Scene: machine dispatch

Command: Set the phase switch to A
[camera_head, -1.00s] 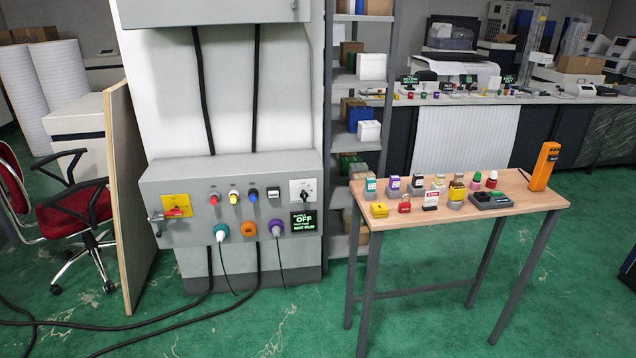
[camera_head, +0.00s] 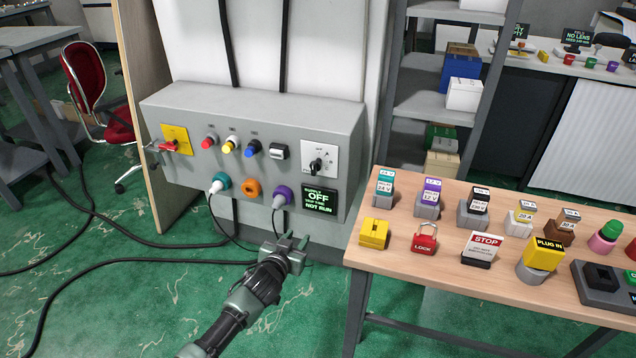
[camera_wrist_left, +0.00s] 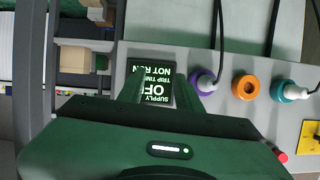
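The phase switch (camera_head: 319,162) is a black rotary knob on a white plate at the right end of the grey control panel (camera_head: 170,108). Its plate markings are too small to read. My left gripper (camera_head: 291,240) is in front of and below the panel, apart from the switch. In the left wrist view its two fingers (camera_wrist_left: 157,92) stand apart with nothing between them, and the panel's display (camera_wrist_left: 155,80) shows behind them. The switch is not visible in that view. The display (camera_head: 319,200) reads supply OFF and NOT RUN. My right gripper is in neither view.
A red-handled switch on a yellow plate (camera_head: 176,140), coloured buttons and a teal (camera_head: 220,184), an orange (camera_head: 252,188) and a purple socket (camera_head: 282,197) share the panel. A wooden table (camera_head: 400,265) with padlock, tags and blocks stands close on the right.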

